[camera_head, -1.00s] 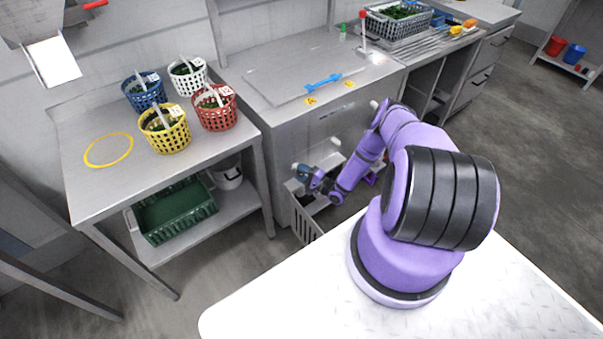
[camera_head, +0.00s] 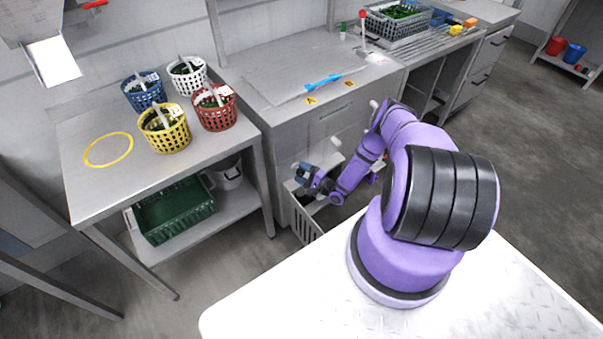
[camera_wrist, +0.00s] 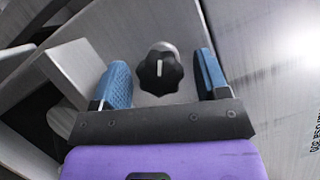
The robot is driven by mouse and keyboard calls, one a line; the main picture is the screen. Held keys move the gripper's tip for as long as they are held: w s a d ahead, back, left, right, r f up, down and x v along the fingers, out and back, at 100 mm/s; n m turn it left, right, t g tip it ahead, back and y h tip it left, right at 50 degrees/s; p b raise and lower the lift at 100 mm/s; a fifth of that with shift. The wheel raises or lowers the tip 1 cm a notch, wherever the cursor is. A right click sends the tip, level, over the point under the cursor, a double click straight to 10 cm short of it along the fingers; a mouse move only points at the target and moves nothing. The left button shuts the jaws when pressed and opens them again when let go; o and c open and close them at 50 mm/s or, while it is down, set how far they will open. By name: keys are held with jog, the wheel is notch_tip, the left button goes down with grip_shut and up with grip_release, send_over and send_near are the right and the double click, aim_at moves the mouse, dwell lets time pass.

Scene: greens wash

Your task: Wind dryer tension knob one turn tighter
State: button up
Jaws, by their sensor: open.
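The tension knob (camera_wrist: 160,72) is a black fluted knob with a pale pointer line, seen in the wrist view on a grey shaft or boss. My gripper (camera_wrist: 163,78) is open, with one blue-padded finger on each side of the knob and gaps between pads and knob. The pointer line stands nearly upright in the wrist view. In the head view my gripper (camera_head: 303,170) is low at the front of the steel unit (camera_head: 290,130), and the knob cannot be made out there.
A slatted grey bin side (camera_head: 307,224) stands just below my gripper. A table (camera_head: 85,195) at left holds several coloured baskets, with a green crate (camera_head: 172,212) on its lower shelf. Grey panels (camera_wrist: 75,70) lie close to the left finger.

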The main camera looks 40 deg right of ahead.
jog(key=v, duration=1)
jog(key=shift+s, duration=0.2)
